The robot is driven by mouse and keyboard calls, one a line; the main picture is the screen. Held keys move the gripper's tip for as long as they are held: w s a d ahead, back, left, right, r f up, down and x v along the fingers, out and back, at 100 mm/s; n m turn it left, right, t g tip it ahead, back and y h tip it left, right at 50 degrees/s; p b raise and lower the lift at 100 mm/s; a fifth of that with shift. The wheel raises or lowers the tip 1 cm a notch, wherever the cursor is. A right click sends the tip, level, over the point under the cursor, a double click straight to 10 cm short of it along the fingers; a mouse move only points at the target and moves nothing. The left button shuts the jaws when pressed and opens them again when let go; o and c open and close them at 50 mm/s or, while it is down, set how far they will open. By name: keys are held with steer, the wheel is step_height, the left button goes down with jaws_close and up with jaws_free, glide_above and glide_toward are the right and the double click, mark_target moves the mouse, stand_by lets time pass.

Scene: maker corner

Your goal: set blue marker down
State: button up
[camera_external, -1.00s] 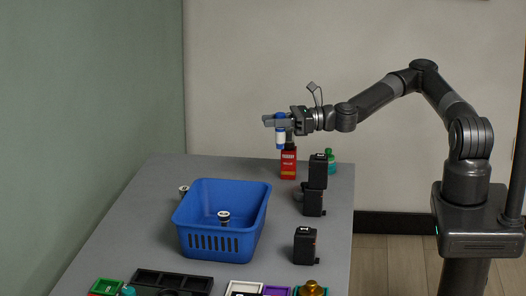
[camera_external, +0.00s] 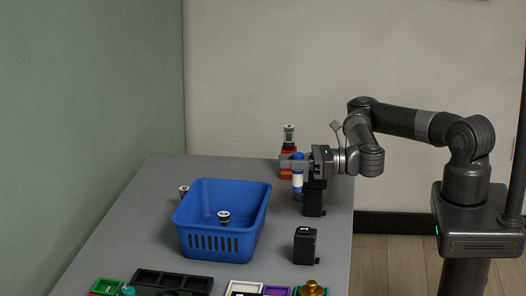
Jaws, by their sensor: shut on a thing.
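The blue marker (camera_external: 297,181) has a white band around its middle and blue ends. My gripper (camera_external: 295,165) is shut on its upper part and holds it upright. The marker is above the right side of the grey table (camera_external: 160,200), to the right of the blue basket. I cannot tell whether its lower end touches the table. My gripper hides part of a red bottle and part of the black blocks behind.
A blue basket (camera_external: 215,243) stands mid-table with a small black-and-white spool (camera_external: 223,217) in it. A red bottle (camera_external: 288,155) and black blocks (camera_external: 314,203) are close to my gripper. Another black block (camera_external: 305,246) stands nearer. Trays (camera_external: 172,280) line the front.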

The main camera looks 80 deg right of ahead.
steer(key=shift+f, duration=5.65)
steer(key=shift+f, duration=0.55)
steer(key=o, duration=1)
steer(key=shift+o, duration=0.2)
